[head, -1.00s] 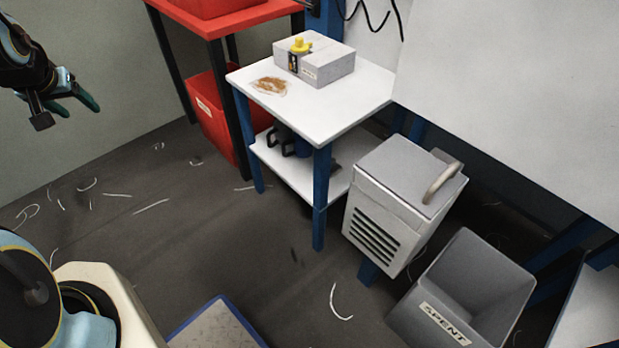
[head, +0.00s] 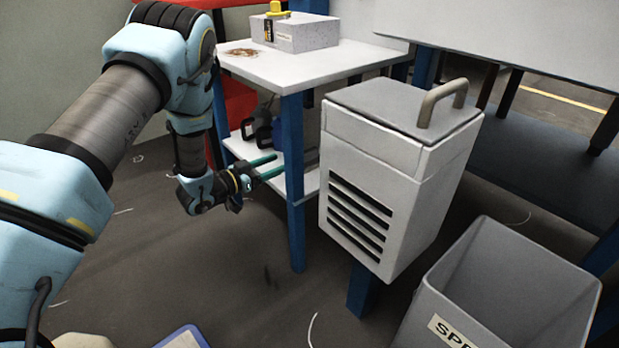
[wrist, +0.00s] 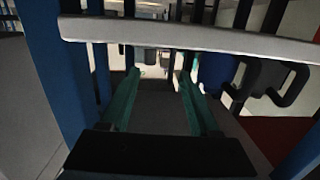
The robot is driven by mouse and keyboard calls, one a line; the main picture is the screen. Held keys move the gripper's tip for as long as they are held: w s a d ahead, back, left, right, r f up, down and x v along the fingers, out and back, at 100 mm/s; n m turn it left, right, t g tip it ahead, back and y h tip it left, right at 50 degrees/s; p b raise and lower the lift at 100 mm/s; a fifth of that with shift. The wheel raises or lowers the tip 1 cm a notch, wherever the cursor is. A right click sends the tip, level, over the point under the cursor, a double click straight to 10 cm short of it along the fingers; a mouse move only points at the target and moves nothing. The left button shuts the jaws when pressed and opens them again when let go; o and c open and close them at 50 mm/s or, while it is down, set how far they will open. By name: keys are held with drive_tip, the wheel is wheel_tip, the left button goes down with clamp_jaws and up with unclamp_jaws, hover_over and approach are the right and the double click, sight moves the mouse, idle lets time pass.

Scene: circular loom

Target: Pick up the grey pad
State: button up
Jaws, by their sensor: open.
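A small grey item, apparently the grey pad (head: 311,158), lies on the lower shelf of the white table, partly behind a blue leg. In the wrist view, which looks upside down, a greyish shape (wrist: 150,56) shows beyond and between the fingers; I cannot tell for sure that it is the pad. My gripper (head: 279,163) reaches in at the lower shelf from the left, its green fingers apart and nothing visible between them. The fingers also show in the wrist view (wrist: 160,73).
A blue item with dark handles (head: 264,133) stands on the lower shelf (head: 304,184) close beside my fingers. The blue table leg (head: 292,215) is near the fingertips. A vented box (head: 385,180) and grey bin (head: 520,290) stand to the right.

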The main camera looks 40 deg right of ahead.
sight(310, 156)
drive_tip(key=shift+s+d+f+g, duration=0.25)
drive_tip(key=shift+s+f+g, duration=0.05)
drive_tip(key=shift+s+f, duration=0.2)
drive_tip(key=shift+s+d, duration=0.1)
drive_tip(key=shift+d, duration=0.2)
drive_tip(key=d+b, duration=0.1)
drive_tip(key=d, duration=0.1)
drive_tip(key=d+b, duration=0.1)
drive_tip(key=d, duration=0.2)
drive_tip(key=shift+s+f, duration=0.15)
drive_tip(key=d+b, duration=0.2)
drive_tip(key=d, duration=0.1)
drive_tip(key=d+b, duration=0.1)
drive_tip(key=d, duration=0.1)
drive_tip(key=shift+s, duration=0.25)
drive_tip(key=shift+c, duration=0.3)
clamp_jaws()
